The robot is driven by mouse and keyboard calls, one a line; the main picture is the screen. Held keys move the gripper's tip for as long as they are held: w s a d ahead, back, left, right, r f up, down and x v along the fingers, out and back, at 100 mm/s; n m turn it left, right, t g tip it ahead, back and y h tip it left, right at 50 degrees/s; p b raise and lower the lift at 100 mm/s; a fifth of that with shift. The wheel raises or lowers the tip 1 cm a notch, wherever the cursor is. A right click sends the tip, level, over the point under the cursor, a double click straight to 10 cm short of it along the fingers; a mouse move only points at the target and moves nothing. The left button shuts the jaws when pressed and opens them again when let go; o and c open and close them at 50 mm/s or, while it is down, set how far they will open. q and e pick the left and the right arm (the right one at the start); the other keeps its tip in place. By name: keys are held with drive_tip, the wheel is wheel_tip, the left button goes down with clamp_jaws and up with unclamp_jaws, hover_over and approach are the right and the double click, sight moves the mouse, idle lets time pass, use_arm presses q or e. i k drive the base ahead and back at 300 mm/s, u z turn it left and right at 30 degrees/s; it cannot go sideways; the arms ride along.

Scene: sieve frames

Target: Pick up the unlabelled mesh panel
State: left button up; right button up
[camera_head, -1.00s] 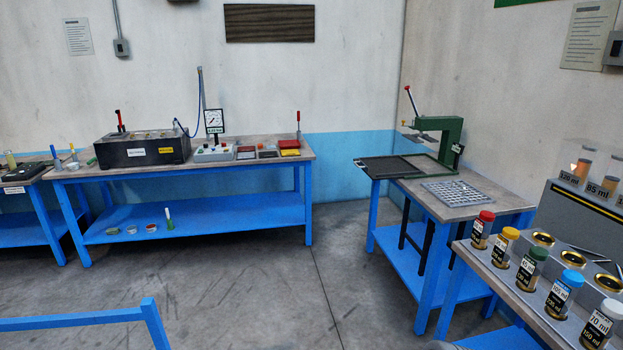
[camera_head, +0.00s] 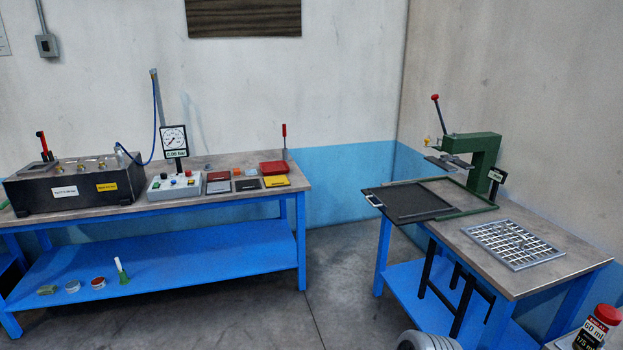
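A dark flat panel (camera_head: 415,204), which may be mesh, lies in a green-edged frame on the right table, overhanging its left side. A small pale tag shows at its left corner. A light grey grid panel (camera_head: 512,243) lies flat on the same table, with no label that I can see on it. I cannot tell for certain which is the unlabelled mesh panel. Neither of my grippers is in view. A grey rounded part at the bottom edge may be my arm.
A green press (camera_head: 480,158) with a red-tipped lever stands behind the dark panel. The right table's blue legs (camera_head: 382,257) and a left bench (camera_head: 240,168) with a gauge and small coloured trays flank open grey floor. A red-capped jar (camera_head: 602,322) stands at bottom right.

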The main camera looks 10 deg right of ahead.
sight(536, 262)
drive_tip(key=z, duration=0.35)
drive_tip(key=i, duration=1.85)
drive_tip(key=z, duration=1.95)
drive_tip(key=i, duration=0.95)
drive_tip(key=z, duration=0.95)
